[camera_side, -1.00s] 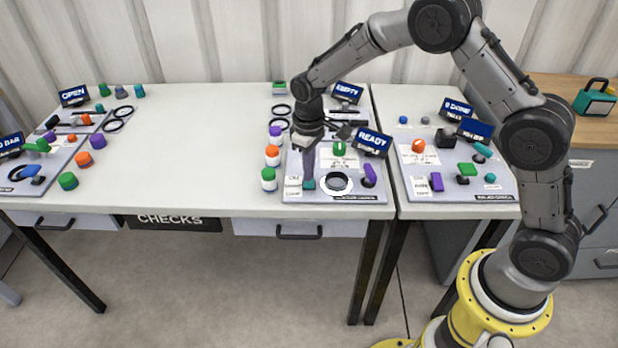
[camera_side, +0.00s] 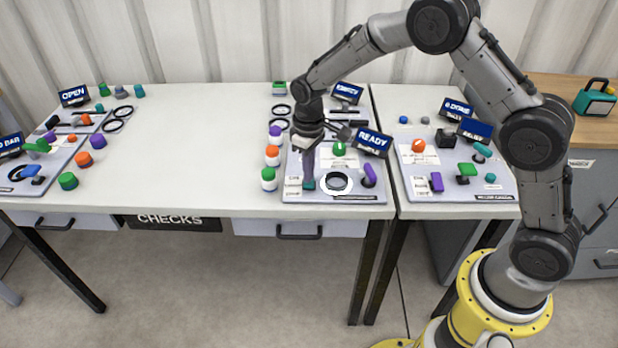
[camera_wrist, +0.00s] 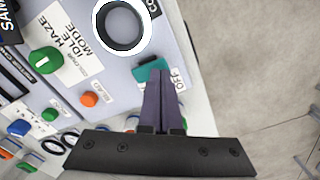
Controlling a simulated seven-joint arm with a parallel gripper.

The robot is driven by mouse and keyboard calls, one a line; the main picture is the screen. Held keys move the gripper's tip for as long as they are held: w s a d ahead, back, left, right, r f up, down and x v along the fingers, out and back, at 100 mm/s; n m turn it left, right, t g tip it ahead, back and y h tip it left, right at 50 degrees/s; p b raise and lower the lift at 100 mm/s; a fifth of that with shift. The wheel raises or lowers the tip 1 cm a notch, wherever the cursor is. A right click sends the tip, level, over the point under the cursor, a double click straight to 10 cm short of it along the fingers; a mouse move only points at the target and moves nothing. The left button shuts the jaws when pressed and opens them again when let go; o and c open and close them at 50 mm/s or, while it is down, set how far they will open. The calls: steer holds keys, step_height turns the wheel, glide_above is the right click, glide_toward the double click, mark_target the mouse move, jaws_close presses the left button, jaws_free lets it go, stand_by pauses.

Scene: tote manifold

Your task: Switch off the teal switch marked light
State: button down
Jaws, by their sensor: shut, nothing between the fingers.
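The teal switch (camera_wrist: 149,68) shows in the wrist view as a teal block near the edge of the grey panel (camera_wrist: 158,28). A label partly reading OFF (camera_wrist: 179,78) is beside it; the rest of the label is hidden by my fingers.
A green knob (camera_side: 338,149) sits behind. Several capped jars (camera_side: 268,178) stand left of the panel. The READY sign (camera_side: 372,142) rises at the panel's right.

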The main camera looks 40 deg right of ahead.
steer(key=shift+f, duration=0.9)
stand_by(0.3)
steer(key=shift+r, duration=3.55)
